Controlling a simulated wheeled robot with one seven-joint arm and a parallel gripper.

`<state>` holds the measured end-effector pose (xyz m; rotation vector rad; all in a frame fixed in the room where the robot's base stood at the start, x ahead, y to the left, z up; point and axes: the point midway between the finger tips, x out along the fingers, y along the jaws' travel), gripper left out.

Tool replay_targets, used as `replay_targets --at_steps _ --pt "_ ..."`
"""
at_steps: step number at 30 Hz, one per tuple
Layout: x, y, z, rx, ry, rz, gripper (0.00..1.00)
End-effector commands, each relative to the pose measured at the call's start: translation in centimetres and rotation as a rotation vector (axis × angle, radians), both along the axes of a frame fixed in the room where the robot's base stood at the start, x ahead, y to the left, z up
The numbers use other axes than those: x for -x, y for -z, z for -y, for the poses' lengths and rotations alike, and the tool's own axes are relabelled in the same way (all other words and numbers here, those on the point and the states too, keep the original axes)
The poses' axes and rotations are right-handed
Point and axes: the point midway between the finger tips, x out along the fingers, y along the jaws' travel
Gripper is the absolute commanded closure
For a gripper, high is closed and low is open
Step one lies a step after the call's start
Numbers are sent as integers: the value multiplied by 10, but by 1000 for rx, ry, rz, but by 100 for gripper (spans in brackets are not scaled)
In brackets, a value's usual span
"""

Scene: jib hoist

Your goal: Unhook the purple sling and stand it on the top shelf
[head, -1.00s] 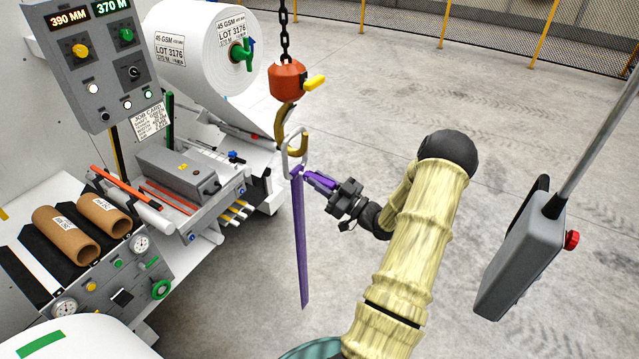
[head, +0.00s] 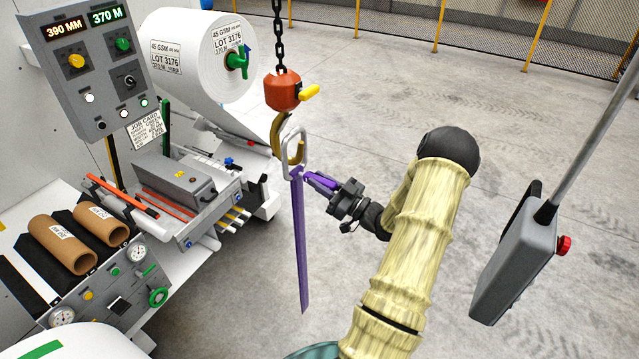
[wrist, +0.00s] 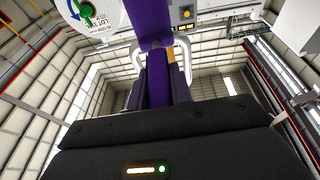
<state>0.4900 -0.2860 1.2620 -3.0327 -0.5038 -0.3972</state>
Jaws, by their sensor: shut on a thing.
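The purple sling (head: 300,245) is a long flat strap hanging straight down from a pale metal ring (head: 286,160). The ring is at the brass-coloured hook (head: 277,130) under the orange hoist block (head: 283,90); whether the hook still passes through it is hard to tell. My gripper (head: 307,177) is shut on the sling near its top, just below the ring, coming from the right. In the wrist view the purple strap (wrist: 152,25) stands between the fingers, with the pale ring (wrist: 185,55) behind it. The top shelf cannot be made out.
A machine with a control panel (head: 90,70), a white roll (head: 195,55) and two brown cardboard tubes (head: 65,243) stands at the left. A grey pendant box (head: 512,262) with a red button hangs at the right. The chain (head: 279,35) runs upward. Open floor lies beyond.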

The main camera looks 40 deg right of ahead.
Motion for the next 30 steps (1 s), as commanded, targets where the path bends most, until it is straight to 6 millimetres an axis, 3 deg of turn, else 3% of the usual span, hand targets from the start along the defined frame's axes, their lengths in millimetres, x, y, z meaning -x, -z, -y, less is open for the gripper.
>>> replay_targets --at_steps 30 --pt "17 -16 6 -1 -1 4 100"
